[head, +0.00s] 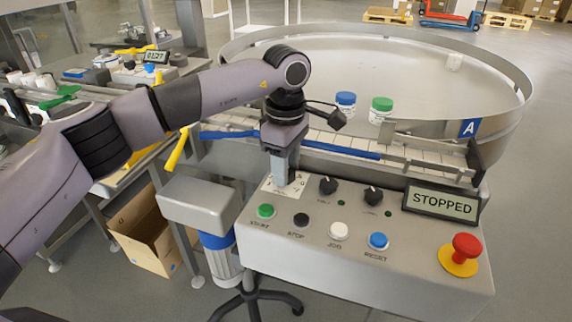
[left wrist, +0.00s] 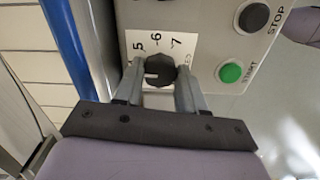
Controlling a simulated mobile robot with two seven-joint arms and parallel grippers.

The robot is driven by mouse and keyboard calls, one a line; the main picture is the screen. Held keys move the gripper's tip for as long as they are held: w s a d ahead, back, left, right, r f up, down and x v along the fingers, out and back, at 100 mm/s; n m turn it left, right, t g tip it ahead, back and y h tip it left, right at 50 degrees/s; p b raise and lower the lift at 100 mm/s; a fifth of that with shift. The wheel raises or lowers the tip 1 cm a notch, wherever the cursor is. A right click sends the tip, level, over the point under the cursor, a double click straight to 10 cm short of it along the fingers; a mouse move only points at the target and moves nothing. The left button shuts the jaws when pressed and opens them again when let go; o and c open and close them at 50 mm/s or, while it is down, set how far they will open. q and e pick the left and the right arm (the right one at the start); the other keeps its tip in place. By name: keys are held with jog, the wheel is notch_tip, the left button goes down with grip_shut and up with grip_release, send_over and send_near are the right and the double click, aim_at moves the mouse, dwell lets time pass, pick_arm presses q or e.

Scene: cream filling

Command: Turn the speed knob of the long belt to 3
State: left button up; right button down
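The speed knob (left wrist: 160,71) is black with a white pointer line and sits on a white scale card; 5, 6 and 7 are readable. The pointer points toward the left in the left wrist view; the rest of the scale is hidden. My left gripper (left wrist: 160,78) has one finger on each side of the knob, very close to it; whether they press on it I cannot tell. In the head view my left gripper (head: 283,182) reaches down over the scale card (head: 300,184) at the panel's left end, hiding the knob. My right gripper is not in view.
The control panel (head: 370,272) has two more black knobs, green, black, white and blue buttons, a red emergency stop (head: 467,247) and a display (head: 441,204) reading STOPPED. Behind are a belt (head: 410,162) and a round table (head: 430,70) with blue-lidded and green-lidded jars.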

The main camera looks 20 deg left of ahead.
pick_arm(q)
jog(key=c, duration=0.4)
jog(key=n, duration=0.3)
jog(key=shift+n, duration=0.3)
jog(key=n, duration=0.2)
jog(key=shift+n+p, duration=0.3)
jog(key=shift+n, duration=0.7)
jog(key=o, duration=1.1)
jog(key=shift+c, duration=0.2)
